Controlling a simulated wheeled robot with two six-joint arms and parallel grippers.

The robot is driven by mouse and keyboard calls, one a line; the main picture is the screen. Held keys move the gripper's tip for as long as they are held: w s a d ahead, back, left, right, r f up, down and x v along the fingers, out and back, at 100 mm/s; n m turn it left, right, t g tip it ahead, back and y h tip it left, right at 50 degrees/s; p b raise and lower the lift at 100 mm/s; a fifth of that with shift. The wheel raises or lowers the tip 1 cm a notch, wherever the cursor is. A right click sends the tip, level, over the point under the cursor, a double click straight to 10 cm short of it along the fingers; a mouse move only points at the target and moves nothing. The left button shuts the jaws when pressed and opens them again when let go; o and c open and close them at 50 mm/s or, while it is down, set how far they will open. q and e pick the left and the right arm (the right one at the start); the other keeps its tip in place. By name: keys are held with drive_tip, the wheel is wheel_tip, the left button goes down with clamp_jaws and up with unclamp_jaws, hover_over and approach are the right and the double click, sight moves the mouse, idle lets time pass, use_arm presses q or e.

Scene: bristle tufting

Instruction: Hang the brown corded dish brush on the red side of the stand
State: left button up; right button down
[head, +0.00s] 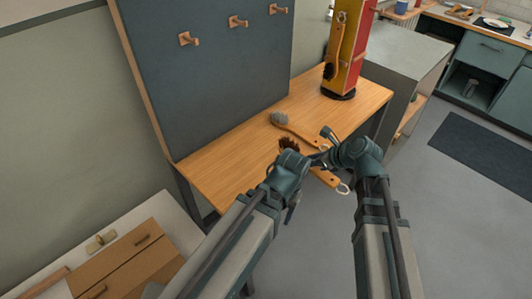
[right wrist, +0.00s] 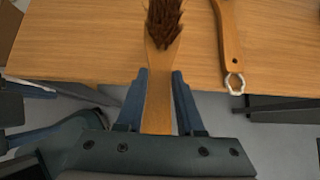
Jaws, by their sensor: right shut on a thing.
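The brown-bristled wooden brush (head: 288,145) is over the front of the wooden table in the head view. Its handle end (head: 325,178) carries a pale loop and sticks out past the arms. My right gripper (head: 319,159) is shut on the handle. In the right wrist view the fingers (right wrist: 158,100) clamp the handle, with the brown bristles (right wrist: 163,22) pointing away. My left gripper (head: 291,170) is close beside it, its fingers unclear. The stand has a yellow face (head: 345,45) and a red side (head: 364,42) on a dark base. A dark-bristled brush (head: 331,68) hangs on the yellow face.
A grey-headed wooden brush (head: 280,118) lies on the table (head: 215,180); its ring end (right wrist: 235,83) shows in the right wrist view. A dark panel with several wooden pegs (head: 189,39) stands behind. A grey cabinet (head: 405,55) is at right. The table's left part is clear.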

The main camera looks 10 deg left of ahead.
drive_tip(key=w+a, duration=0.2)
drive_tip(key=a, duration=0.2)
drive_tip(key=w+a+f+b, duration=0.1)
drive_tip(key=w+a, duration=0.1)
drive_tip(key=a, duration=0.2)
drive_tip(key=w+a, duration=0.2)
drive_tip(key=a, duration=0.2)
drive_tip(key=shift+a+f, duration=0.15)
drive_tip(key=shift+a, duration=0.1)
drive_tip(key=shift+w+a+f, duration=0.1)
drive_tip(key=shift+w+a, duration=0.2)
drive_tip(key=shift+a, duration=0.2)
drive_tip(key=shift+w+a, duration=0.25)
drive_tip(key=shift+a, duration=0.25)
wheel_tip(320, 180, down, 3)
drive_tip(key=b, duration=0.3)
drive_tip(key=shift+b, duration=0.3)
drive_tip(key=shift+s+f, duration=0.1)
drive_tip(key=shift+f, duration=0.15)
drive_tip(key=c, duration=0.5)
unclamp_jaws()
drive_tip(key=shift+c, duration=0.2)
